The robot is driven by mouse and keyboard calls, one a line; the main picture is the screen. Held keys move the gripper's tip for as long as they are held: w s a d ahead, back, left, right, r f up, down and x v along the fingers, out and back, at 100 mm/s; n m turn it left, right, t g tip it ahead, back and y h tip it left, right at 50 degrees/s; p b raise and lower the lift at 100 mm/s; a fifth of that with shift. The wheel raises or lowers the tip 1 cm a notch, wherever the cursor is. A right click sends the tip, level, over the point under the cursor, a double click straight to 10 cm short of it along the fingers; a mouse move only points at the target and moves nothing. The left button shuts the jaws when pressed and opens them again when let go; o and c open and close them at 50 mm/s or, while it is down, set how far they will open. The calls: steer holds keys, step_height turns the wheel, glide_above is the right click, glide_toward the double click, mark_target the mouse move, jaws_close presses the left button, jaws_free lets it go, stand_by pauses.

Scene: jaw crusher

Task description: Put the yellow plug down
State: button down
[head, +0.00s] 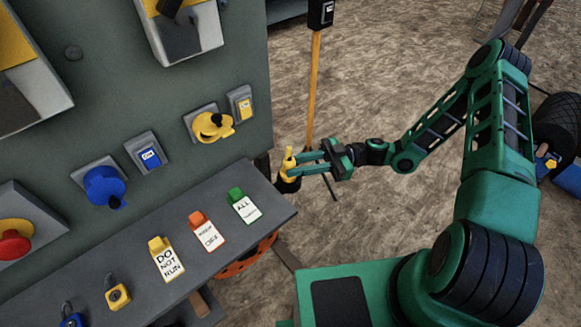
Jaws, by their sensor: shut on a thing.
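The yellow plug (288,160) has a yellow upper part and a dark lower end. My gripper (297,166) is shut on it, just past the right end of the grey shelf. The plug is about upright in the picture. Whether its dark end touches the shelf or hangs clear beside it, I cannot tell. My green arm reaches in from the right.
The grey shelf (225,262) carries green, orange and yellow tags and padlocks. Above it, the panel (150,85) holds a blue knob (105,186), a yellow knob (212,125) and a red button (13,245). A yellow post (314,90) stands behind the plug. Open dirt ground lies right of the shelf.

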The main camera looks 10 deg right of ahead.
steer(key=shift+f, duration=0.6)
steer(key=c, duration=1.5)
jaws_free()
steer(key=shift+f, duration=0.1)
steer(key=shift+w+d, duration=0.1)
steer(key=shift+d, duration=0.25)
steer(key=v, duration=1.1)
steer(key=shift+d, duration=0.15)
